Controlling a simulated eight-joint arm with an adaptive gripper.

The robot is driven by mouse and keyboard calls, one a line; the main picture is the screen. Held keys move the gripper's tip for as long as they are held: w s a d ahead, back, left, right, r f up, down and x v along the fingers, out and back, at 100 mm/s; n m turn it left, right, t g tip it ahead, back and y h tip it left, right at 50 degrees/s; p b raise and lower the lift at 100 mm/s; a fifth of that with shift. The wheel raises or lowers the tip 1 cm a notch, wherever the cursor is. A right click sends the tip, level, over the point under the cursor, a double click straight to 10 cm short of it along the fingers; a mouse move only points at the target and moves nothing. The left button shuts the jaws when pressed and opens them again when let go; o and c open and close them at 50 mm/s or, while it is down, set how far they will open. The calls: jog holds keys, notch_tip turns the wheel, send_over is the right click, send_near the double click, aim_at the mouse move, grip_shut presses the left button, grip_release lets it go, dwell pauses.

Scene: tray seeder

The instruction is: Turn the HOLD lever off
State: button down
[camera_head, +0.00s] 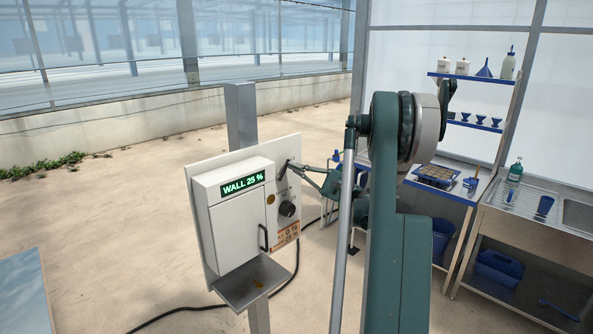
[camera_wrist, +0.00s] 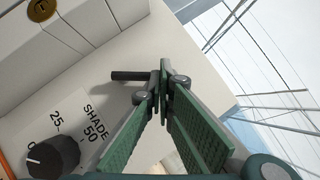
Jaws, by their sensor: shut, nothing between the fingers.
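The white control box (camera_head: 232,225) hangs on a pale panel on a post, with a green display reading "WALL 25 %" (camera_head: 243,183). A dark lever (camera_head: 283,171) sticks out near the panel's upper right; I cannot read a HOLD label on it. In the wrist view the dark bar of the lever (camera_wrist: 128,75) lies just left of my fingertips. My gripper (camera_head: 297,166), also in the wrist view (camera_wrist: 164,78), is shut with nothing between its fingers. Its tips are beside the bar's end; I cannot tell whether they touch it. The lever's pivot is not clear.
A dark round knob (camera_wrist: 52,157) marked "SHADE" sits below the lever, also in the head view (camera_head: 287,208). Shelves and a blue-edged bench (camera_head: 441,190) stand at the right.

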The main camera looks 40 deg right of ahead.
jog(key=shift+w+a+r+n+b, duration=0.15)
jog(key=shift+a+r+n+b, duration=0.15)
jog(key=shift+r+b, duration=0.05)
jog(key=shift+r, duration=0.1)
jog(key=b+v, duration=0.1)
jog(key=v, duration=1.3)
jog(key=shift+d, duration=0.45)
jog(key=shift+r, duration=0.2)
